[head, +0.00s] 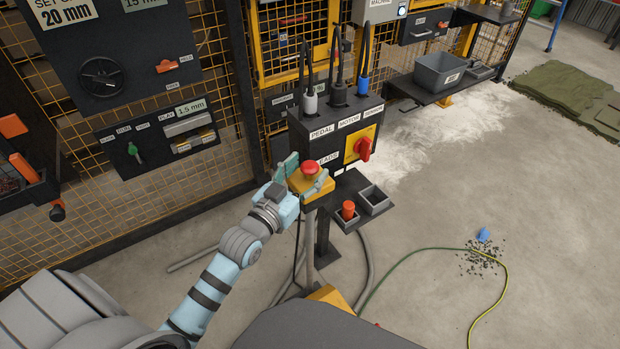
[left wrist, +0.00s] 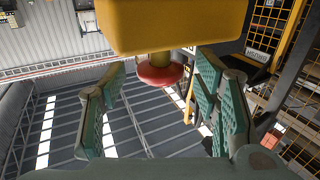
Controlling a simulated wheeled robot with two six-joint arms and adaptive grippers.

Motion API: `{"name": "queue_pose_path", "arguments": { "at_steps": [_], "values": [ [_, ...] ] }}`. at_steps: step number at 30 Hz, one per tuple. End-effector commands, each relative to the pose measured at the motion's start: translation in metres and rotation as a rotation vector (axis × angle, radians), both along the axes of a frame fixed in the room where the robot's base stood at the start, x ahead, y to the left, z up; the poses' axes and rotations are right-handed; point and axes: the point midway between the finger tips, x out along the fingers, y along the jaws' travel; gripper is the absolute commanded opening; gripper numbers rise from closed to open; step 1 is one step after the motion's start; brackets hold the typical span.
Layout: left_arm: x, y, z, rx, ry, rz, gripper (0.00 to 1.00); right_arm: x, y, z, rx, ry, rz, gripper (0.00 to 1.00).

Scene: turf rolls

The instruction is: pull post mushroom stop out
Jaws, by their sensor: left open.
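The red mushroom stop (head: 309,167) sits on a yellow box (head: 323,192) on the post below the black control box. In the left wrist view the mushroom stop (left wrist: 160,75) hangs from the yellow box (left wrist: 170,22), as that picture is upside down. My left gripper (head: 304,174) is open, with one finger on each side of the stop. In the left wrist view gaps show between the stop and the green pads of the left gripper (left wrist: 163,100). My right gripper is in neither view.
The black control box (head: 335,130) with several plugs and a red rotary switch (head: 364,149) stands just behind the stop. Small trays (head: 373,201) sit to the right. A yellow mesh fence (head: 180,190) stands behind. A hose (head: 420,249) lies on the floor.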

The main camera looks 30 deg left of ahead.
Motion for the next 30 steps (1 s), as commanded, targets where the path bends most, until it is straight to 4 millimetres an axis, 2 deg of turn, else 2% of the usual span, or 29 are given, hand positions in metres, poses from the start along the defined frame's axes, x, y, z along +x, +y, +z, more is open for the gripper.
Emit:
{"name": "queue_pose_path", "arguments": {
  "at_steps": [4,13,23,28,30],
  "values": [
    [0.017,-0.001,0.000,0.000,0.000,0.000,0.56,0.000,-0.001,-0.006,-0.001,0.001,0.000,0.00],
    [0.020,-0.002,0.002,0.001,0.001,0.000,0.54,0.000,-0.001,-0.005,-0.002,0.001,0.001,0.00],
    [0.020,-0.002,0.002,0.000,0.001,0.000,0.01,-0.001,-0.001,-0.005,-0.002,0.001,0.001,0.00],
    [0.020,-0.002,0.003,0.000,0.002,0.000,0.00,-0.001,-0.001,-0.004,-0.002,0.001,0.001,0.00],
    [0.020,-0.002,0.009,0.000,0.002,0.000,0.00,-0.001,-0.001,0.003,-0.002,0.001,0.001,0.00]
  ]
}}
